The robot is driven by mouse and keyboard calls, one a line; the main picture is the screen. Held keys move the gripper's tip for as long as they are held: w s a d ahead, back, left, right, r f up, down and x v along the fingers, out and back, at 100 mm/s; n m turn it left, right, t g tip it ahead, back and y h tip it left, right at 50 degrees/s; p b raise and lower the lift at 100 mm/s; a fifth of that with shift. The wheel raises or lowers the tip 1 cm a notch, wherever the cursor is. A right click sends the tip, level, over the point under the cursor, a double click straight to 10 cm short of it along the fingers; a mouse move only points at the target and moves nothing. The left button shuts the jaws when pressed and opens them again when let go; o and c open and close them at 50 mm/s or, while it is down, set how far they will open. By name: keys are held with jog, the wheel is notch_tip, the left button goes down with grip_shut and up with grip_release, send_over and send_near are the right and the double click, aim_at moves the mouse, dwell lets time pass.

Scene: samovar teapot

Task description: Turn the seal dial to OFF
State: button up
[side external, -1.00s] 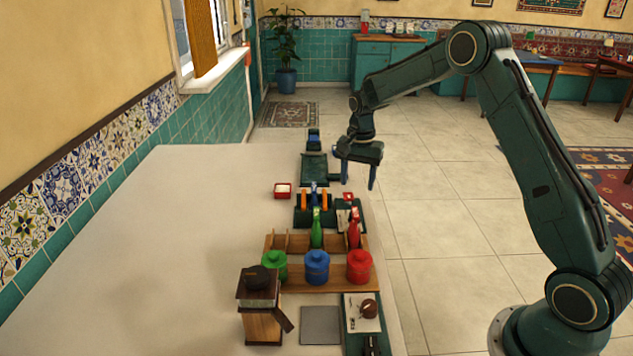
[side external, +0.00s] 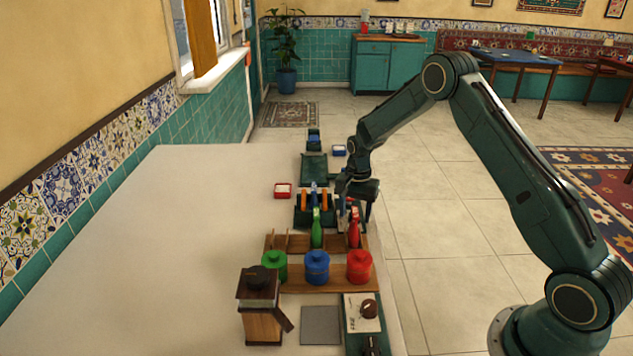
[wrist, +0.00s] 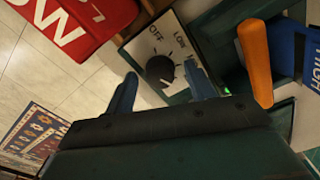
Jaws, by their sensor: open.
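A dark round dial (wrist: 160,71) sits on a pale panel (wrist: 141,46) in the wrist view. The panel reads OFF above the dial and LOW to its upper right. A small white mark shows low on the dial; which label it is set to I cannot tell. My gripper (wrist: 161,69) is open, with one blue finger on each side of the dial. Contact with the dial cannot be told. In the side view my gripper (side external: 355,212) hangs low over the table's right side and hides the panel there.
In the side view, red (side external: 354,236) and green (side external: 317,236) bottles stand in a wooden rack just in front of my gripper. Orange and blue upright pieces (side external: 313,198) stand to its left. Red, blue and green lidded jars are nearer the camera. The table's left side is clear.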

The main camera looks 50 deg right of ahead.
jog(key=c, duration=1)
jog(key=shift+n, duration=0.6)
jog(key=n, duration=0.2)
jog(key=shift+n, duration=0.3)
jog(key=n, duration=0.3)
jog(key=shift+n, duration=0.3)
jog(key=n, duration=0.6)
jog(key=shift+n, duration=0.4)
